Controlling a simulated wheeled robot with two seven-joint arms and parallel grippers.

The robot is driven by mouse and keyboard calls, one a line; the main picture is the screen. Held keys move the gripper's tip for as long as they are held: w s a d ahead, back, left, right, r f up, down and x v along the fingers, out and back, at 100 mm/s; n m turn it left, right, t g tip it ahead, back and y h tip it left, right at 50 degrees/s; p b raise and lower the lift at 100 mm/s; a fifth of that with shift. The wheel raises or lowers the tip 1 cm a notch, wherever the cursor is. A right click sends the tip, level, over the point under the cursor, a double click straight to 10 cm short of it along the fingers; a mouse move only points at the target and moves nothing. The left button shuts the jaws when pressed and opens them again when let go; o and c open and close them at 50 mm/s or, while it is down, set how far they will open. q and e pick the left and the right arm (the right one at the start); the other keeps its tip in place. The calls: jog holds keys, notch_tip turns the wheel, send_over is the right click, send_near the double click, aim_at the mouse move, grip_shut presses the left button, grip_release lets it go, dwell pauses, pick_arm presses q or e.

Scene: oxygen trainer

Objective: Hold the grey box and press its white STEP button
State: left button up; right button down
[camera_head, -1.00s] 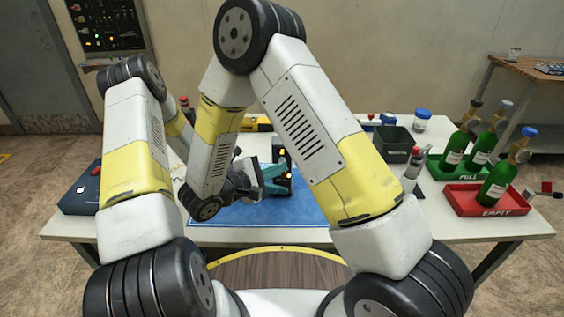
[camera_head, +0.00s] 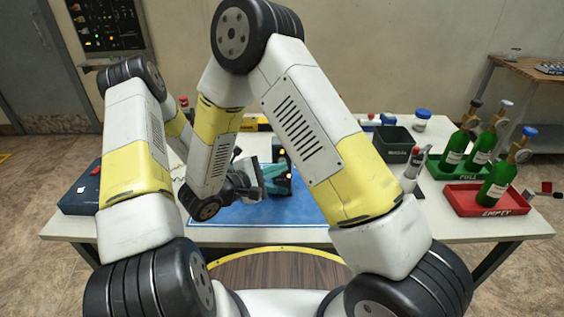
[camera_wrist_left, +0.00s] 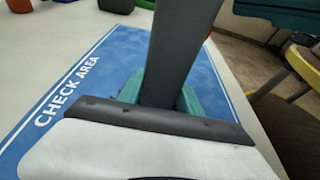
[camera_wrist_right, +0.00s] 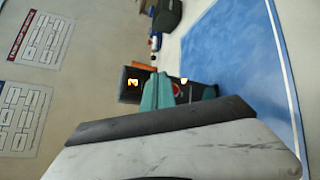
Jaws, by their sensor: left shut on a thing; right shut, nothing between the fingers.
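The grey box (camera_head: 284,160) is dark and upright over the blue check-area mat, partly hidden by my grippers in the head view. My left gripper (camera_wrist_left: 160,98) is shut on the box, which rises as a dark slab (camera_wrist_left: 183,45) between its teal fingers. In the right wrist view the box face (camera_wrist_right: 130,87) shows orange lit digits and a second orange light. My right gripper (camera_wrist_right: 158,92) is shut and empty, its teal fingertips in front of the box face. I cannot tell whether they touch it. I cannot make out the white STEP button.
The blue mat (camera_head: 260,212) covers the table's front middle. At the right are a green tray (camera_head: 455,170) and a red tray (camera_head: 466,207) with green bottles, and a dark bin (camera_head: 393,141). A dark blue case (camera_head: 80,196) stands at the left.

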jog(key=shift+s, duration=0.55)
jog(key=shift+s, duration=2.5)
pick_arm(q)
jog(key=o, duration=1.1)
jog(key=shift+c, duration=0.2)
jog(key=shift+a, duration=0.1)
